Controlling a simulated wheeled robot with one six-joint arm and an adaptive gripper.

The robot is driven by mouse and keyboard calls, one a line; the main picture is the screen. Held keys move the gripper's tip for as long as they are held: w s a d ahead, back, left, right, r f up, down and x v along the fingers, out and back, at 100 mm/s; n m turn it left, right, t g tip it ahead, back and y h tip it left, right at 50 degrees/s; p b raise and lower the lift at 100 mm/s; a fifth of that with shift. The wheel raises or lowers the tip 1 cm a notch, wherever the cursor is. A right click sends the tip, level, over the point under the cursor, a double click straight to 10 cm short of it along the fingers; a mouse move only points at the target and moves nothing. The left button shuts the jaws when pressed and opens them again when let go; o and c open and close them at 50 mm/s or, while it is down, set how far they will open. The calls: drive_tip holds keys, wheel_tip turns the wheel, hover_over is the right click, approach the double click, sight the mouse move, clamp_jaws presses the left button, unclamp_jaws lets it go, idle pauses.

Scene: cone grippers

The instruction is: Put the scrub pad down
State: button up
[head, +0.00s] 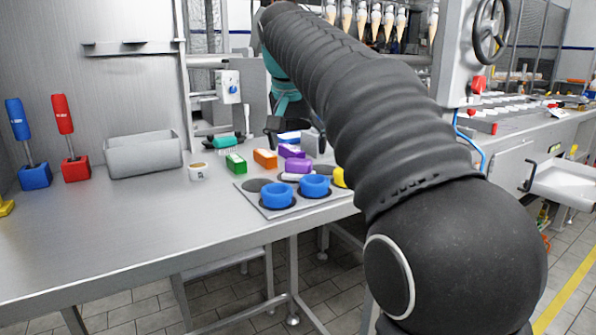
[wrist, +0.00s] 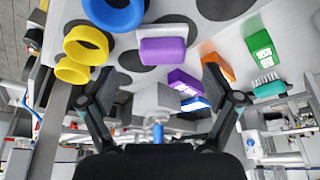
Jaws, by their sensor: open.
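The scrub pad appears to be the purple block with a pale lilac layer, lying flat on the spotted mat in the head view (head: 298,166). It also shows in the wrist view (wrist: 163,50), beyond the fingertips and touching neither. My gripper (wrist: 159,82) is open, its two dark fingers wide apart, with nothing held between them. In the head view my gripper (head: 285,126) is small and partly hidden behind my arm, above the far part of the table. The grey mat (head: 243,188) has dark round spots.
Blue rings (head: 278,195) and yellow rings (wrist: 85,45) sit near the pad. Green (head: 235,162), orange (head: 265,158) and purple (head: 292,150) boxes stand behind the mat. A grey bin (head: 143,155) stands left. The table's front left is clear.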

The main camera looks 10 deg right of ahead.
sight(299, 160)
drive_tip(key=shift+w+b+x, duration=0.15)
drive_tip(key=shift+b+x, duration=0.05)
drive_tip(key=shift+x, duration=1.1)
drive_tip(key=shift+w+b+x, duration=0.1)
drive_tip(key=shift+b+x, duration=0.05)
drive_tip(key=shift+x, duration=1.2)
drive_tip(key=shift+r, duration=0.1)
drive_tip(key=shift+c, duration=0.4)
